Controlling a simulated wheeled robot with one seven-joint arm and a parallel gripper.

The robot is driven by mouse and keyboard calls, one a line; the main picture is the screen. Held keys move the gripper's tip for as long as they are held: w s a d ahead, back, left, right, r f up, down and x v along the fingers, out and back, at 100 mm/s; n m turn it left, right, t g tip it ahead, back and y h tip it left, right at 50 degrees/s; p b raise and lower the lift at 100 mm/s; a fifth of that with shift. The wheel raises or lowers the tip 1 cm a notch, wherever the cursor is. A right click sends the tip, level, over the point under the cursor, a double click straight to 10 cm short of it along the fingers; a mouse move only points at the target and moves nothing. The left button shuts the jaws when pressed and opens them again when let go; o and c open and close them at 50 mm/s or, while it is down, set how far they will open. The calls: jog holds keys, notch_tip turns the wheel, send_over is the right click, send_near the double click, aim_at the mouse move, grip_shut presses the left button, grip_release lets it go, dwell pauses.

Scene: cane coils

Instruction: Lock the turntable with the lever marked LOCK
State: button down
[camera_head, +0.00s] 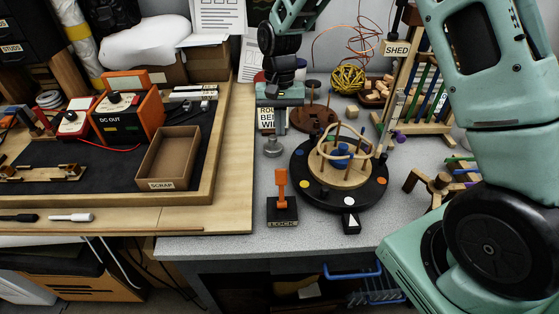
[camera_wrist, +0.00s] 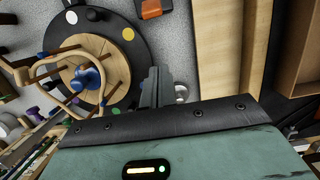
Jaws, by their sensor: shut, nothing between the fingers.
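The lever marked LOCK (camera_head: 281,181) has an orange handle standing upright on a black base (camera_head: 283,215), at the front left of the turntable. An orange part of it shows at the top edge of the wrist view (camera_wrist: 152,9). The turntable (camera_head: 372,192) is a black disc with coloured dots, carrying a round wooden board (camera_head: 343,181) with pegs, a blue centre piece and a bent cane loop. It fills the upper left of the wrist view (camera_wrist: 138,40). My gripper (camera_wrist: 157,80) is shut and empty, behind the lever and apart from it.
A grey metal knob (camera_head: 273,147) stands between my gripper and the lever. A partly hidden sign (camera_head: 267,119) is beside my gripper. The SHED rack (camera_head: 397,49) stands back right. A scrap box (camera_head: 168,160) sits on the left bench. Bare grey table lies around the lever.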

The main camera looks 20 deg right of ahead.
aim_at(281, 189)
jog(key=shift+f, duration=0.1)
jog(key=s+a+f+p, duration=0.2)
jog(key=s+f+p, duration=0.3)
jog(key=f, duration=0.2)
jog(key=shift+f, duration=0.35)
jog(key=shift+a, duration=0.15)
